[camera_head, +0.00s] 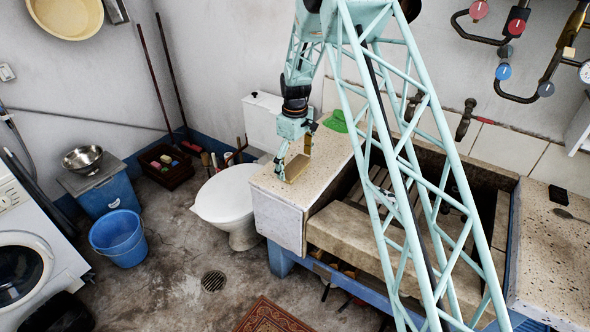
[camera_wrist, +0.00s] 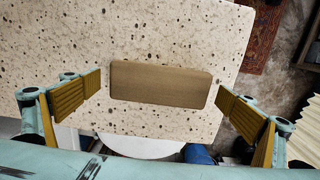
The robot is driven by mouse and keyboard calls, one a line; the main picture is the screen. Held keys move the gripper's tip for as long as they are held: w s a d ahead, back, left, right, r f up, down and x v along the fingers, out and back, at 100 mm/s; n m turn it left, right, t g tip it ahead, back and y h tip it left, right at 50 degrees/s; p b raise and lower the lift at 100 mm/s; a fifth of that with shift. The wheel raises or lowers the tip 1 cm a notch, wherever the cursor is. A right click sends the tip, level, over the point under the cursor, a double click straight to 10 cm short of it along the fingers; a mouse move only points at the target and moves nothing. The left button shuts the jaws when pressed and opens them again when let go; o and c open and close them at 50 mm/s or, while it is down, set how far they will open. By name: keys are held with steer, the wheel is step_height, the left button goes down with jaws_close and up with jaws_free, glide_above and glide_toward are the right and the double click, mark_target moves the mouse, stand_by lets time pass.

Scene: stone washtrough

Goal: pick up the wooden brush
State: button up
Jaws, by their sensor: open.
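The wooden brush shows in the wrist view (camera_wrist: 160,84) as a plain brown block with rounded corners, lying on the speckled stone top (camera_wrist: 120,35) near its edge. My gripper (camera_wrist: 160,97) is open, with one yellow-padded finger to the left of the brush and one to the right, both apart from it. In the head view the brush (camera_head: 296,168) is a small tan shape on the left slab of the washtrough, beside my gripper (camera_head: 293,165). Its underside is hidden. I cannot tell the exact height of the fingertips above the slab.
A green item (camera_head: 336,121) lies at the back of the slab. The trough basin (camera_head: 345,228) is to the right, partly behind my arm. A white toilet (camera_head: 228,195) stands left of the slab. A blue bucket (camera_head: 118,238) is on the floor. Pipes and valves (camera_head: 515,50) are on the wall.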

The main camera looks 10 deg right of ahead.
mark_target(295, 164)
steer(key=shift+c, duration=0.9)
steer(key=c, duration=0.7)
steer(key=shift+r, duration=0.15)
steer(key=shift+c, duration=0.2)
steer(key=shift+r+p, duration=0.4)
steer(key=shift+r, duration=1.35)
steer(key=s, duration=0.5)
steer(key=s+r, duration=0.1)
steer(key=s, duration=0.4)
steer(key=s+p, duration=0.1)
steer(key=s, duration=0.5)
steer(key=shift+r, duration=0.15)
